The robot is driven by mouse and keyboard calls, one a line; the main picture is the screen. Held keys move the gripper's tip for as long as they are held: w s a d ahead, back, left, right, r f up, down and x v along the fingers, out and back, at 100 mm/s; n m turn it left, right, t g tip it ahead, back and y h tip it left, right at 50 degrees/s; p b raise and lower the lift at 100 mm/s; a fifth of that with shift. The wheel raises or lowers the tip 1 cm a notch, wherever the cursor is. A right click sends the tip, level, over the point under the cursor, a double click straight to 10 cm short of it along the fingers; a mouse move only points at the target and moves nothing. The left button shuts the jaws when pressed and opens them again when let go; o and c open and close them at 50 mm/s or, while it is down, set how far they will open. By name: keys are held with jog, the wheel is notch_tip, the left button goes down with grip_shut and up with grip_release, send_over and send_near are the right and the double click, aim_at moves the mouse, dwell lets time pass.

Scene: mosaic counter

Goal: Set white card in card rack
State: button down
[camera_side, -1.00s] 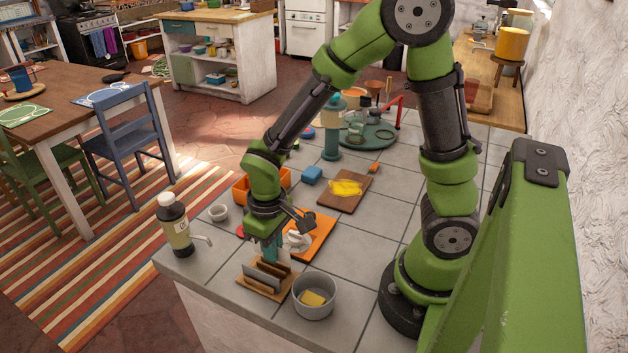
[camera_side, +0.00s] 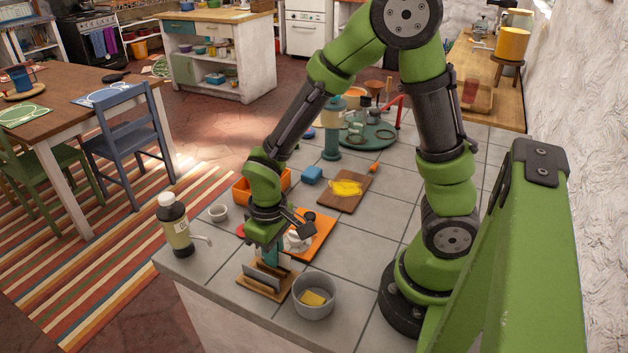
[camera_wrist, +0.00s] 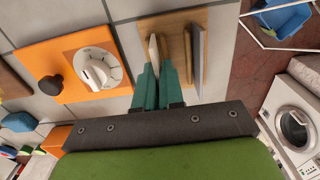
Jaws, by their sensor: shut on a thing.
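The card rack (camera_side: 275,293) is a wooden base with upright slats near the counter's front edge; it also shows in the wrist view (camera_wrist: 178,22). A grey card or panel (camera_wrist: 197,62) stands upright at the rack's right side in the wrist view. My gripper (camera_wrist: 158,72) has teal fingers closed on the white card (camera_wrist: 153,48), which shows edge-on between them over the left part of the rack base. In the side view my gripper (camera_side: 271,258) is low, just behind the grey panel. The white card is hidden there, and I cannot tell whether its lower edge touches the rack.
A grey pot (camera_side: 314,308) with a yellow thing inside stands right of the rack. An orange board (camera_side: 318,238) with a white dial lies behind it. A dark bottle (camera_side: 174,226) stands left. A brown board (camera_side: 340,203) with yellow cloth lies farther back.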

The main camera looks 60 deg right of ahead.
jog(key=shift+s+a+f, duration=0.1)
jog(key=shift+s+f, duration=0.05)
jog(key=shift+f, duration=0.9)
jog(key=shift+s+a+f, duration=0.1)
jog(key=shift+f, duration=0.9)
dwell(1.4)
jog(key=c, duration=1.3)
grip_release()
jog(key=shift+o, duration=0.2)
jog(key=shift+r, duration=1.15)
jog(key=shift+o, duration=0.5)
jog(key=shift+r, duration=0.3)
jog(key=shift+w+d+r, duration=0.1)
jog(key=shift+r, duration=1)
jog(key=shift+w+d+r, duration=0.1)
jog(key=shift+r, duration=1)
